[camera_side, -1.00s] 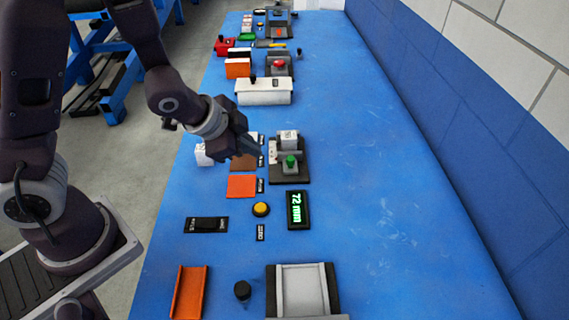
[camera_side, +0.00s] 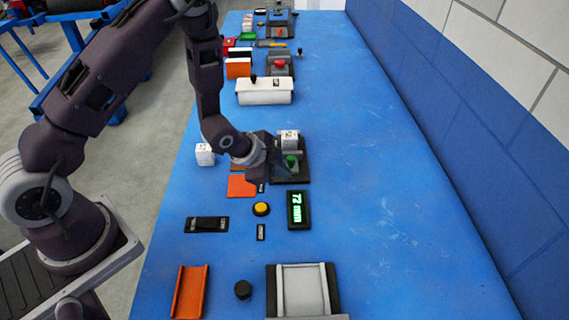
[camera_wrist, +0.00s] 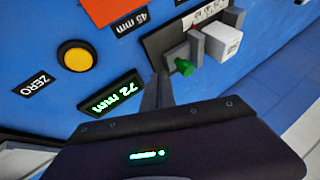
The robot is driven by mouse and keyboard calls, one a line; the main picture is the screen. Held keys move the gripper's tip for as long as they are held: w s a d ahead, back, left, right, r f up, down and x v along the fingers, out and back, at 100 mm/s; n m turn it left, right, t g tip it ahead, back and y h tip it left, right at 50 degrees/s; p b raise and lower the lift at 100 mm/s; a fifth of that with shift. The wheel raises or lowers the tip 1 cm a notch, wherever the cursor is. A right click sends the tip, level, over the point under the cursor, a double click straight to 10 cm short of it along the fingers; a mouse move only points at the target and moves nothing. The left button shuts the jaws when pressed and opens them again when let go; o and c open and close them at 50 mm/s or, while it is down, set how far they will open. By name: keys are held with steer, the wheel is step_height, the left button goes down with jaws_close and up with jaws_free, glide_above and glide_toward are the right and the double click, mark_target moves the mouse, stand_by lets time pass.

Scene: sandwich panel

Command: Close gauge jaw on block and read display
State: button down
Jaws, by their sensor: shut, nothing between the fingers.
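The gauge (camera_side: 302,171) is a dark base on the blue table with a grey jaw and a green knob (camera_side: 291,161). A white block (camera_side: 289,139) with a printed mark sits on it. In the wrist view the white block (camera_wrist: 222,40) stands beside the grey jaw (camera_wrist: 196,46), with the green knob (camera_wrist: 184,67) in front. The display (camera_side: 299,210) reads "72 mm" in green, also in the wrist view (camera_wrist: 112,93). My gripper (camera_side: 284,170) is shut and empty close to the green knob; I cannot tell whether it touches.
A second white block (camera_side: 205,154) stands left of the gauge. A white box (camera_side: 264,93) stands behind. The table's right side is clear.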

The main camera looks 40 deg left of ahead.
mark_target(291, 160)
steer(key=shift+w+a, duration=0.3)
steer(key=shift+w, duration=0.2)
steer(key=shift+w+a, duration=0.3)
steer(key=shift+w, duration=0.2)
steer(key=shift+w, duration=0.1)
